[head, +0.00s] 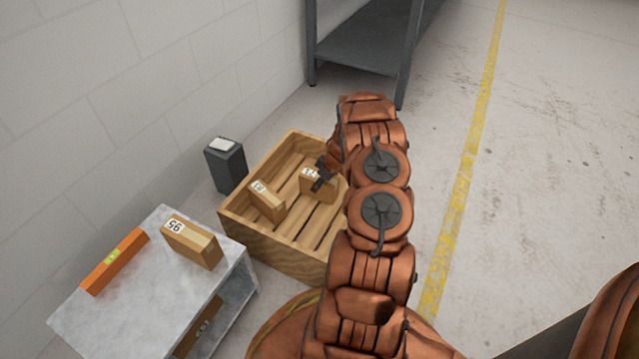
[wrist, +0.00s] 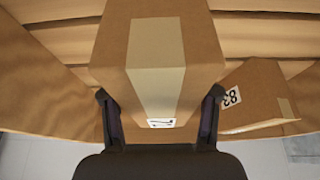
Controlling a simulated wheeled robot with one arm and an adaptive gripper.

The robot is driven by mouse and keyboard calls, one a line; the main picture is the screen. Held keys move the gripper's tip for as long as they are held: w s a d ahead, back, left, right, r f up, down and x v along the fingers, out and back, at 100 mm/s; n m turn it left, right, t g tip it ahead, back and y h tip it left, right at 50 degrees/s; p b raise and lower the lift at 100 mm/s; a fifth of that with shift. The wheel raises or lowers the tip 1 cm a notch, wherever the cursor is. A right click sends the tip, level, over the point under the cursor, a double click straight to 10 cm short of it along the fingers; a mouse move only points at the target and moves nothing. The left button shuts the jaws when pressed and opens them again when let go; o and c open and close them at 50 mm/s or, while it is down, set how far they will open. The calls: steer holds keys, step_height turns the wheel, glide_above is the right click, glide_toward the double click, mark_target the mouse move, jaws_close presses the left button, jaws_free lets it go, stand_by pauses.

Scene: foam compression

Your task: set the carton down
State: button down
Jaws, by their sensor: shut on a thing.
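My gripper (head: 322,178) reaches into the wooden crate (head: 246,237) in the head view. It is shut on a brown carton (head: 312,190) with a white label, partly hidden by my gripper and arm. In the wrist view the held carton (wrist: 200,45) fills the middle between the two fingers (wrist: 159,115), with a pale tape strip down it. Another carton (head: 268,203) lies tilted in the crate to the left of the held one. It also shows in the wrist view (wrist: 262,85), labelled 83. I cannot tell whether the held carton touches the crate floor.
A dark bin (head: 226,168) stands behind the crate, a grey shelf (head: 365,45) farther back.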

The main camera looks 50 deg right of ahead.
steer(key=shift+c, duration=1.4)
jaws_free()
